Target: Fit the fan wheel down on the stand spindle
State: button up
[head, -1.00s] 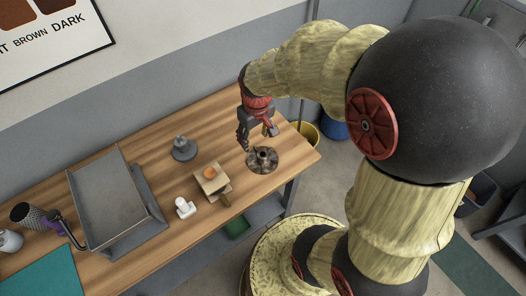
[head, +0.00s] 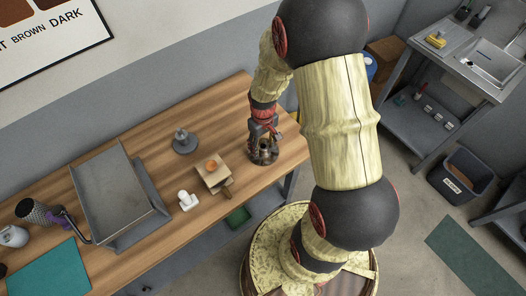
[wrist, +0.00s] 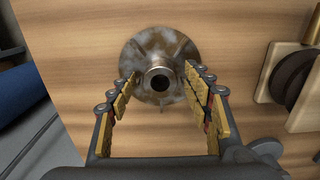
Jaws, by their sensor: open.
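The fan wheel (head: 264,156), a worn brownish metal disc with a raised hollow hub, lies flat on the wooden table near its right end. In the wrist view the fan wheel (wrist: 150,50) is ahead of my gripper, its hub pointing toward the camera. My gripper (head: 263,136) is directly above it, open and empty; in the wrist view my gripper's two padded fingertips (wrist: 160,78) are spread to either side of the hub. Whether they touch it cannot be told. The grey stand (head: 184,143) with its upright spindle stands apart on the table, left of the wheel.
Bare tabletop separates the wheel and stand.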

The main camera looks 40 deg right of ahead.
jog(key=shift+f, duration=0.7)
jog(key=shift+c, duration=0.7)
jog(key=c, duration=1.1)
jog(key=shift+r, duration=0.1)
grip_shut()
